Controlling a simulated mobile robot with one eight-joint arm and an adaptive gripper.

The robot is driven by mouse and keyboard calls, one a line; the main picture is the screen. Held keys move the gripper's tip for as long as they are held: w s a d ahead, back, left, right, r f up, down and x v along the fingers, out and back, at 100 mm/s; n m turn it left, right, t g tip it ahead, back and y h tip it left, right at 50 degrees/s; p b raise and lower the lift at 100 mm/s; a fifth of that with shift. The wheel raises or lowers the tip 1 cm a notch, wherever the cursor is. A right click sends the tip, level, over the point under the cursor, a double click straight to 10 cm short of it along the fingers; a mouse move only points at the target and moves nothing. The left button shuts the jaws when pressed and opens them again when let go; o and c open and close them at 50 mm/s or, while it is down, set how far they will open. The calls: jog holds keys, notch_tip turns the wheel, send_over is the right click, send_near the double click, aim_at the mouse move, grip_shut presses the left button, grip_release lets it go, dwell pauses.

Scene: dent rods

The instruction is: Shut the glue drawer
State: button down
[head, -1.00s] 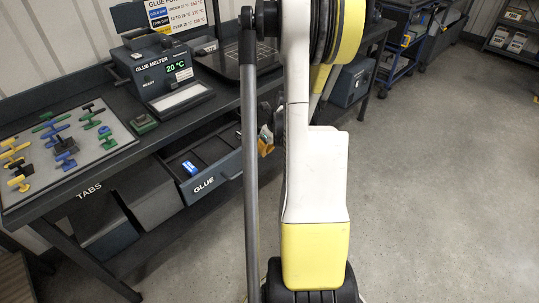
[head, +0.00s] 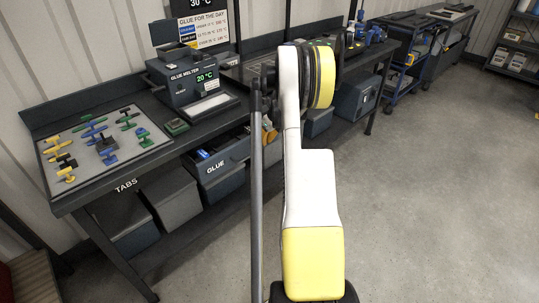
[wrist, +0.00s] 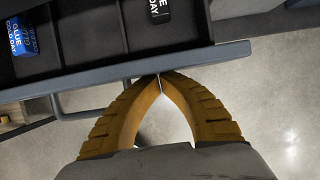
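The glue drawer (head: 222,172) is dark grey, labelled GLUE, and stands partly out below the workbench's front edge. In the wrist view its front panel (wrist: 215,53) crosses the picture, with a bar handle (wrist: 88,112) on its near side. Inside are dividers, a blue glue pack (wrist: 22,38) and a black pack (wrist: 160,10). My gripper (wrist: 160,77) is shut, with its two orange fingertips together and nothing between them. The tips are at the drawer's front panel, right of the handle; touching or just apart, I cannot tell. In the head view my arm mostly hides the gripper.
The workbench (head: 85,192) carries a glue melter (head: 190,80) reading 20 °C and a board (head: 100,145) of coloured tabs. Grey bins (head: 168,195) stand under it, left of the drawer. Floor (head: 430,190) to the right is clear. A blue cart (head: 405,75) stands behind.

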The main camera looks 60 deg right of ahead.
aim_at(252, 132)
jog(key=w+d, duration=0.1)
jog(key=w, duration=0.2)
jog(key=w+d, duration=0.1)
jog(key=w, duration=0.5)
jog(key=shift+d+f+p, duration=0.1)
jog(key=shift+d+p, duration=0.25)
jog(key=shift+d, duration=0.05)
jog(key=shift+s, duration=0.1)
